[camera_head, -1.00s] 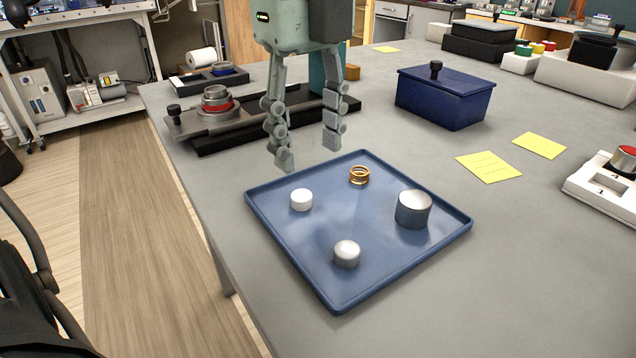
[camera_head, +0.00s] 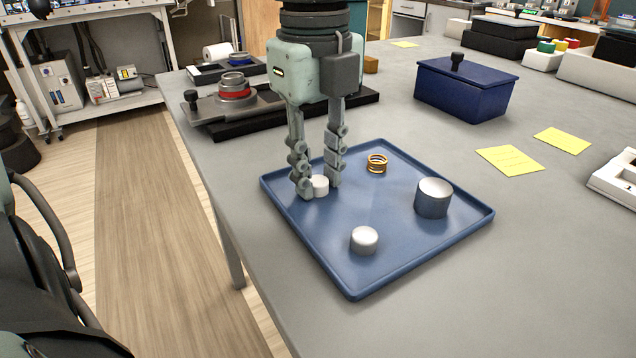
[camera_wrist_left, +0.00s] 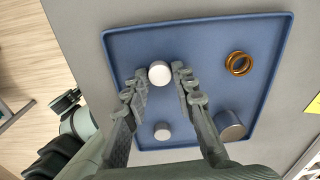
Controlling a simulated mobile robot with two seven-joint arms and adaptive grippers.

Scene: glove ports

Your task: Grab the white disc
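The white disc (camera_head: 320,186) is a short white cylinder on the blue tray (camera_head: 352,291), near its left corner. It also shows in the left wrist view (camera_wrist_left: 159,73). My left gripper (camera_head: 318,188) points down over the tray with one finger on each side of the disc. In the left wrist view the fingertips (camera_wrist_left: 160,72) sit close against the disc's two sides, with no clear gap, so the gripper looks shut on it. The disc still appears to be at tray level. The left finger hides part of the disc in the head view. My right gripper is not in view.
On the tray also stand a copper ring (camera_head: 377,164), a small silvery cylinder (camera_head: 364,241) and a larger grey metal cylinder (camera_head: 433,198). Behind are a black fixture with a red-ringed part (camera_head: 235,91) and a blue lidded box (camera_head: 465,90). Yellow notes (camera_head: 509,160) lie right.

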